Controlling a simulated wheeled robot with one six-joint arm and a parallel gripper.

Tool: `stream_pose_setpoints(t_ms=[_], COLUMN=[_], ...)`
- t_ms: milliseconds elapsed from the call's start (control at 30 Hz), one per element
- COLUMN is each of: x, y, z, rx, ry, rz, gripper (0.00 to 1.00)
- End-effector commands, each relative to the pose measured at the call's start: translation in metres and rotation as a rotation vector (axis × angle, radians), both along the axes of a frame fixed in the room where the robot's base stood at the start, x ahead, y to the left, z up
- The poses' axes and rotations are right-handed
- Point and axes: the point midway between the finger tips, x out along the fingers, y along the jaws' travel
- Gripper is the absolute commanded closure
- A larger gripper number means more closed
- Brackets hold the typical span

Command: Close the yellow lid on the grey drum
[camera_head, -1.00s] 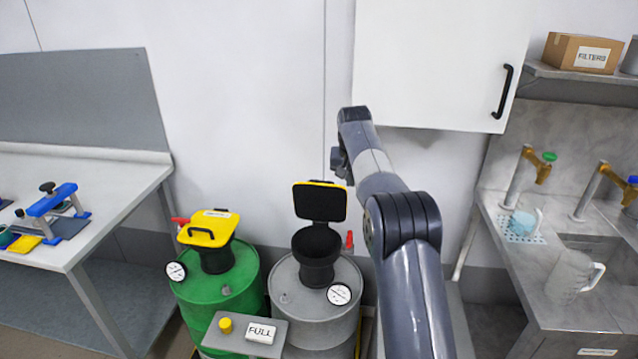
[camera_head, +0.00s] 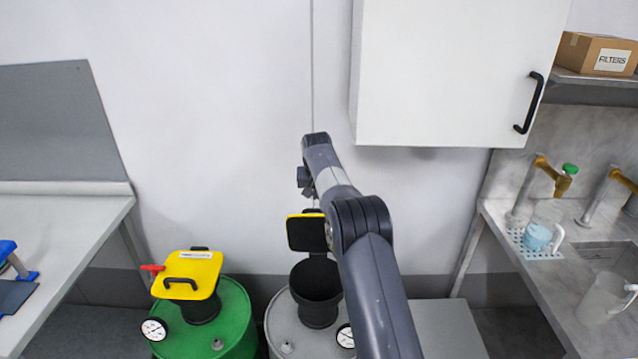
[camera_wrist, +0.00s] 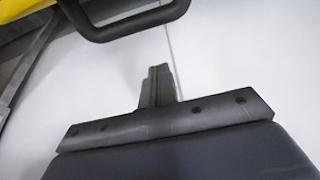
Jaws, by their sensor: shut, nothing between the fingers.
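The grey drum (camera_head: 283,337) stands at the lower middle of the head view, partly covered by my arm. Its black neck (camera_head: 317,285) is open at the top. Its yellow lid (camera_head: 305,233) stands upright at the back of the neck, its dark inner face towards the camera and a yellow edge showing. My arm covers the lid's right side. My gripper (camera_head: 305,188) is above the lid, near the wall, and looks apart from it. In the wrist view my gripper's fingers (camera_wrist: 157,86) are together and empty. A black handle (camera_wrist: 130,22) and a yellow surface show at that view's top.
A green drum (camera_head: 222,320) with a closed yellow lid (camera_head: 187,275) and a red lever stands just left. A white wall cabinet (camera_head: 450,75) hangs at upper right. A bench (camera_head: 65,225) is at left, a sink counter (camera_head: 545,285) at right.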

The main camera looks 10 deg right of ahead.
Motion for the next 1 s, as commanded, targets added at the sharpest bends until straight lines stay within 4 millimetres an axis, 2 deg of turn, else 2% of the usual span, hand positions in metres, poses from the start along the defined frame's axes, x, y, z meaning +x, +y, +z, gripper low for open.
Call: stream_pose_setpoints(t_ms=[33, 600, 1000], x=[0.001, -0.035, -0.038], y=[0.000, 0.006, 0.007], z=[-0.006, -0.005, -0.005], rx=[0.000, 0.000, 0.000], ry=[0.002, 0.001, 0.000], rz=[0.000, 0.000, 0.000], gripper=[1.00, 1.00, 1.00])
